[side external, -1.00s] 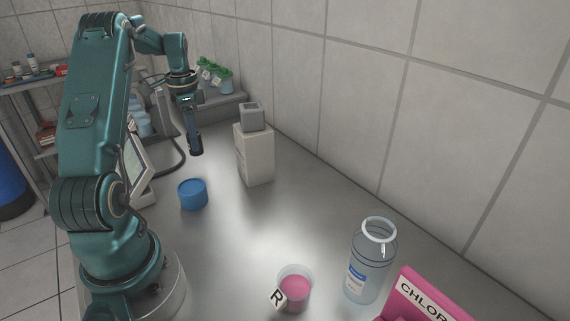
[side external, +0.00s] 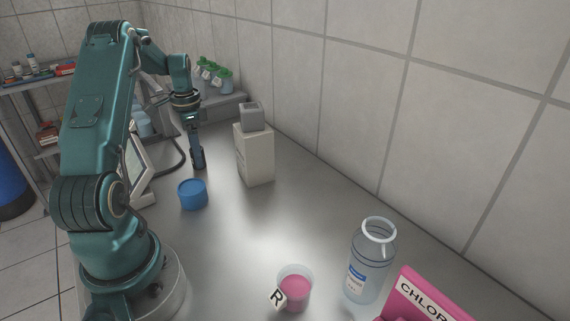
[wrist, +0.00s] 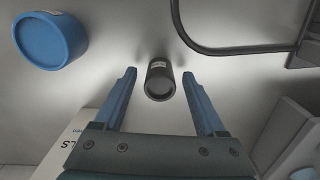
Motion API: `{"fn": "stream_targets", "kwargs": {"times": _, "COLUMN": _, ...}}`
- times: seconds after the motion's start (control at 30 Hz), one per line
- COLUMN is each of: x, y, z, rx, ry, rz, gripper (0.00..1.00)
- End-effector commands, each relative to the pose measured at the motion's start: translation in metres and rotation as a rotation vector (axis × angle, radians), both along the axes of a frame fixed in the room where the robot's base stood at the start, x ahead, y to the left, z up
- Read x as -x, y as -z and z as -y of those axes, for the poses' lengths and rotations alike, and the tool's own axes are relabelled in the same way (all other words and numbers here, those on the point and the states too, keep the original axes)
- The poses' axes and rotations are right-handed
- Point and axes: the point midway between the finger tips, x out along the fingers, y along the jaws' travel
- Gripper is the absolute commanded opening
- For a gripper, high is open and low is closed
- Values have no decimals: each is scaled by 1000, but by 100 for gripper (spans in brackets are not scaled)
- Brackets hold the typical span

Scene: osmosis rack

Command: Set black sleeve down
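The black sleeve (wrist: 158,80) shows in the wrist view as a short dark cylinder with a pale label on its far side. It lies between the lines of my two fingertips, with a visible gap on each side. My gripper (wrist: 159,74) is open, and its blue fingers do not touch the sleeve. In the side external view my gripper (side external: 198,165) points down, low over the bench behind the blue cylinder. I cannot make out the sleeve apart from the fingers there.
A blue cylinder (side external: 193,194) stands near my gripper and also shows in the wrist view (wrist: 50,40). A pale box (side external: 255,155) stands to the right. A black cable (wrist: 235,50) curves nearby. A pink beaker (side external: 294,290) and a clear bottle (side external: 368,262) stand in front.

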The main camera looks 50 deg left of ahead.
Motion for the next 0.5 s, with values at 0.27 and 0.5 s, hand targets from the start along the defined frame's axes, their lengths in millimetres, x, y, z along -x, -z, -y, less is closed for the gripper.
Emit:
{"fn": "stream_targets", "kwargs": {"times": 0.27, "x": 0, "y": -10, "z": -1, "rx": -4, "ry": 0, "rz": 2, "gripper": 73}}
{"fn": "stream_targets", "kwargs": {"times": 0.5, "x": -1, "y": -57, "z": -1, "rx": -8, "ry": 0, "rz": 5, "gripper": 73}}
